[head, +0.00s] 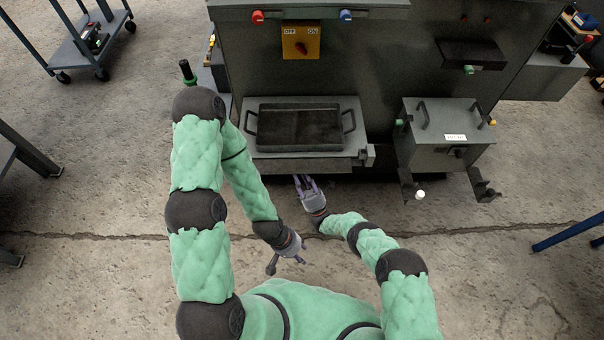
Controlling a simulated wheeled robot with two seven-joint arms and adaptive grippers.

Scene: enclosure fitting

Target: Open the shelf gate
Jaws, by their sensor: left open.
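A grey shelf (357,112) stands out from the front of the dark cabinet and holds a black two-handled tray (300,126). A pale strip (300,164) runs along the shelf's front edge, with a small block (367,155) at its right end; I cannot tell for sure which part is the gate. My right gripper (304,180) is just in front of this edge, fingers toward it; contact and finger opening are unclear. My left gripper (286,265) is lower, near my body, open and empty, away from the shelf.
A grey lidded box (440,145) with handles and brackets stands right of the shelf. Above are a yellow switch panel (301,41), a red knob (258,17) and a blue knob (346,16). A cart (85,45) is at upper left. The floor around my grippers is clear.

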